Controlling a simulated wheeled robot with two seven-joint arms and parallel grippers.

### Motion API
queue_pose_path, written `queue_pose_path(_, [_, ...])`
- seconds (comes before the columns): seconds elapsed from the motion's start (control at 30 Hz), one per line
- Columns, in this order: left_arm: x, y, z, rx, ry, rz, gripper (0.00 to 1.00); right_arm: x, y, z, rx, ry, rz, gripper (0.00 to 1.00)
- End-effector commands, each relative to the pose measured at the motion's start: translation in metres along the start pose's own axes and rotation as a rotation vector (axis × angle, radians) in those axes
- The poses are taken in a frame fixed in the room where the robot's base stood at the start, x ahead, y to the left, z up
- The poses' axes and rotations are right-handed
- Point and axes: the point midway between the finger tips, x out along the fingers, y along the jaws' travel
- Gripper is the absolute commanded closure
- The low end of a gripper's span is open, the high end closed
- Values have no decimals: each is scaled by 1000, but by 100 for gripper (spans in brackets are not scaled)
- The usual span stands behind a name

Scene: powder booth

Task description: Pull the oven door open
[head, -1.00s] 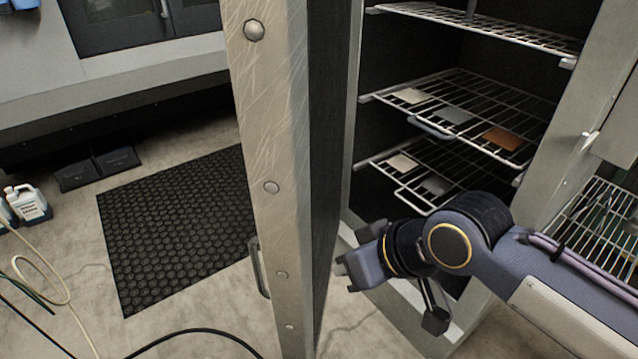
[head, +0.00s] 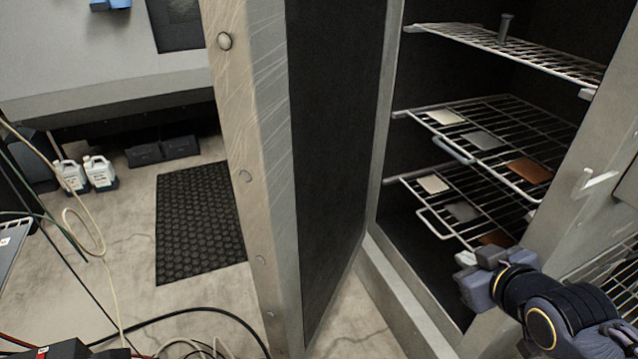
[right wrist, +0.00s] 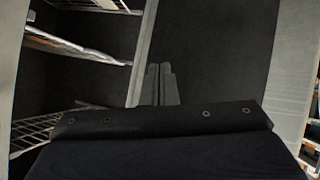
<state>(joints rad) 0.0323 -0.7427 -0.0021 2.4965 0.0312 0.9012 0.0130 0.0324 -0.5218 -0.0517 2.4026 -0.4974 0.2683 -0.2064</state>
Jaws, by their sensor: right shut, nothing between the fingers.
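The oven door (head: 330,150) stands wide open in the head view, its scratched metal edge with bolts facing me and its dark inner face turned right. Its handle is not visible now. The oven's dark interior (head: 480,70) with wire racks lies open to the right of the door. My right gripper (head: 464,270) is shut and empty, in front of the oven opening below the racks and apart from the door. In the right wrist view its closed fingers (right wrist: 159,84) point toward the dark door panel (right wrist: 220,50). My left gripper is not in view.
Wire racks (head: 490,110) in the oven hold several small flat plates. A latch piece (head: 598,182) juts from the frame at right. White jugs (head: 99,172), a black mat (head: 200,225) and loose hoses lie on the floor at left.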

Motion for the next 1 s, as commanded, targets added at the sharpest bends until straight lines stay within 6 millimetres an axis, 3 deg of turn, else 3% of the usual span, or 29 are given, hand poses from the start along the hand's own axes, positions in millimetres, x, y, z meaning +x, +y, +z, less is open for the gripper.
queue_pose_path(0.1, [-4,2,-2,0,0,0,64,8,12,-32,-168,109,40,100])
queue_pose_path(0.27, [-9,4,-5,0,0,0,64,17,15,-84,-468,311,78,100])
queue_pose_path(0.37, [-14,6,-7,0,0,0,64,20,-1,-124,-728,502,72,100])
queue_pose_path(0.5, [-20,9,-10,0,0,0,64,12,-50,-159,-1096,831,-7,100])
queue_pose_path(0.7, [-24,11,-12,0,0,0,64,-10,-104,-158,-1355,1170,-152,100])
queue_pose_path(0.87, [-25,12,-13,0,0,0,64,-17,-119,-154,-1402,1258,-197,100])
queue_pose_path(1.0, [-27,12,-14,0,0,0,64,-12,-131,-162,-1402,1262,-200,100])
